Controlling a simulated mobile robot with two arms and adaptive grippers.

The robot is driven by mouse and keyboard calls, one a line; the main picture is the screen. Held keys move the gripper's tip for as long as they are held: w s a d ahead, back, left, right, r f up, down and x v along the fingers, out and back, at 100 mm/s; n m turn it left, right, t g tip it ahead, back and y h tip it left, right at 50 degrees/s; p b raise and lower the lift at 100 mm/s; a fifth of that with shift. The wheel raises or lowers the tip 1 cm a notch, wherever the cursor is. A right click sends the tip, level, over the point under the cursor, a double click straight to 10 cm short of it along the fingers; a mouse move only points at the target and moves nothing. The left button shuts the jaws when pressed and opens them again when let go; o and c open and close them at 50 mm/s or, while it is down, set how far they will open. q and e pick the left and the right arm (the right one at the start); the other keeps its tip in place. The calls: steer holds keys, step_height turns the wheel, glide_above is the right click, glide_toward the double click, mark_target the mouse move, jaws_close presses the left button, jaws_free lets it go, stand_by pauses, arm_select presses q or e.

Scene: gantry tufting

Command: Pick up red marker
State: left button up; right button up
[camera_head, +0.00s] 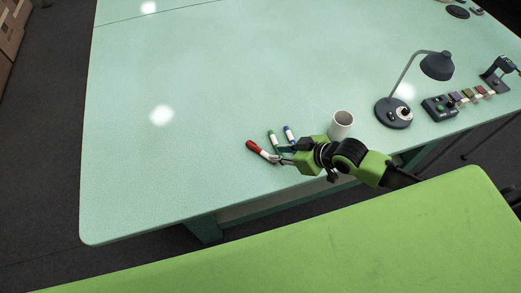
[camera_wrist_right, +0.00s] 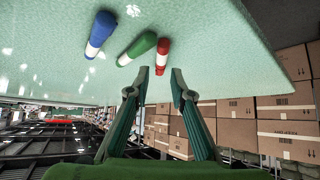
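The red marker (camera_head: 256,149), red with a white section, lies on the pale green table near its front edge. In the right wrist view the red marker (camera_wrist_right: 162,52) shows just beyond and between my right fingertips. My right gripper (camera_head: 279,157) reaches in from the right at the marker's near end; in the wrist view its two fingers (camera_wrist_right: 160,77) stand apart. I cannot tell whether either finger touches the marker. My left gripper is not in view.
A green marker (camera_head: 272,137) and a blue marker (camera_head: 289,134) lie close by. A white cup (camera_head: 341,124) stands right of them, then a dark desk lamp (camera_head: 394,113) and a button box (camera_head: 440,108). The table's left side (camera_head: 150,170) is clear.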

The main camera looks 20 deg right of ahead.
mark_target(265, 153)
steer(key=shift+w+a+f, duration=0.3)
steer(key=shift+w+f, duration=0.05)
steer(key=shift+f, duration=0.05)
steer(key=shift+w+a+f+p, duration=0.3)
steer(key=shift+w+a+p, duration=0.05)
steer(key=shift+p, duration=0.05)
steer(key=shift+p+x, duration=0.4)
steer(key=shift+x, duration=1.65)
jaws_close()
